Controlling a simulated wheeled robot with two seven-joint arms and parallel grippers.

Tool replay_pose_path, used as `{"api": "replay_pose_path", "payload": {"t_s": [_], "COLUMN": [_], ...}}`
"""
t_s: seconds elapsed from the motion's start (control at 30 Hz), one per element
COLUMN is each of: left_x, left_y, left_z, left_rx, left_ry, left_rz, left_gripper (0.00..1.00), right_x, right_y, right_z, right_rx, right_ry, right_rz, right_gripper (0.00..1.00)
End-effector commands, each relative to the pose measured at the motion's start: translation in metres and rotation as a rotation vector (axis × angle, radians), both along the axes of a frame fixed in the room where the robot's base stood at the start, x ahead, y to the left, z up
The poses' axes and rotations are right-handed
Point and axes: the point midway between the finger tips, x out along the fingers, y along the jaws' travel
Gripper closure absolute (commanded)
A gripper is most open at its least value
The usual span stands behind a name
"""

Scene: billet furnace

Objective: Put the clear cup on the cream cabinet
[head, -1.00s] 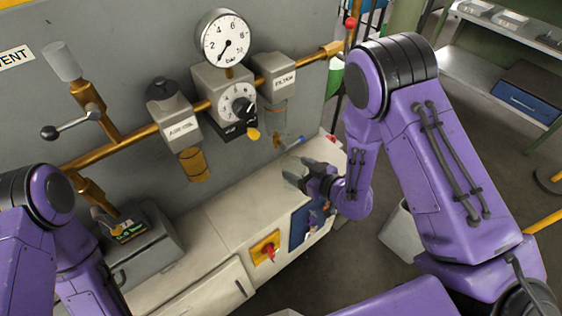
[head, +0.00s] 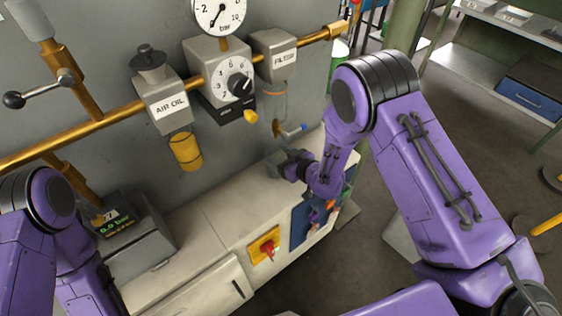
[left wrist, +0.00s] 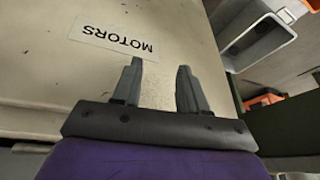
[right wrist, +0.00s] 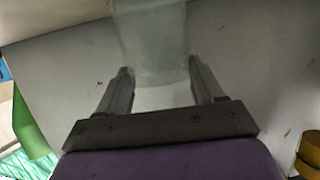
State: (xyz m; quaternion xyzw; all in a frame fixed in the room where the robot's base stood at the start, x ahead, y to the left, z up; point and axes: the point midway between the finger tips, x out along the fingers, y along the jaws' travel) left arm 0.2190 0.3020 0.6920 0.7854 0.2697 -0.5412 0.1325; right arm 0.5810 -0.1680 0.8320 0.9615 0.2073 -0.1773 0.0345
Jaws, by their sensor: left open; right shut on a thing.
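The clear cup (right wrist: 150,35) shows in the right wrist view as a translucent, slightly frosted cylinder between the fingers of my right gripper (right wrist: 159,70). That gripper is shut on it. In the head view my right gripper (head: 287,162) is over the back right part of the cream cabinet (head: 205,225); the cup hardly shows there, and I cannot tell whether it touches the top. My left gripper (left wrist: 157,75) is open and empty in the left wrist view, in front of a pale surface with a MOTORS label (left wrist: 113,37). Its fingers do not show in the head view.
Above the cabinet, brass piping carries an AIR OIL unit (head: 162,102), a regulator (head: 225,75) and a filter (head: 277,53) with a clear bowl. A grey display box (head: 135,245) stands at the left. The cabinet top between the box and my right gripper is clear.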

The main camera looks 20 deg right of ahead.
Motion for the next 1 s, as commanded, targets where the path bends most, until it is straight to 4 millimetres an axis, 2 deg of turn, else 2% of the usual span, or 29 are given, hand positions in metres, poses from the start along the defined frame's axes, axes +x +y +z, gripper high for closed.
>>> {"api": "replay_pose_path", "payload": {"t_s": [0.23, 0.27, 0.33, 0.67, 0.77, 1.0], "left_x": [0.001, 0.0, 0.0, 0.0, 0.0, 0.0], "left_y": [0.0, 0.0, 0.0, 0.0, 0.0, 0.0], "left_z": [-0.001, -0.001, 0.001, 0.005, 0.013, 0.035], "left_rx": [0.0, 0.0, 0.001, 0.001, 0.001, 0.0], "left_ry": [-0.001, -0.001, -0.001, -0.001, -0.001, -0.001], "left_rz": [0.0, 0.0, 0.0, 0.0, 0.0, 0.0], "left_gripper": [0.57, 0.57, 0.57, 0.57, 0.57, 0.57], "right_x": [-0.001, -0.001, -0.001, 0.0, -0.013, -0.066], "right_y": [0.0, 0.0, 0.0, 0.0, -0.006, -0.03], "right_z": [-0.002, -0.002, -0.001, 0.005, 0.011, 0.033], "right_rx": [-0.001, -0.001, -0.001, 0.0, -0.002, -0.001], "right_ry": [0.002, 0.002, 0.002, 0.001, 0.004, 0.006], "right_rz": [0.0, 0.0, 0.0, 0.0, 0.0, -0.002], "right_gripper": [0.73, 0.29, 0.06, 0.05, 0.05, 0.05]}}
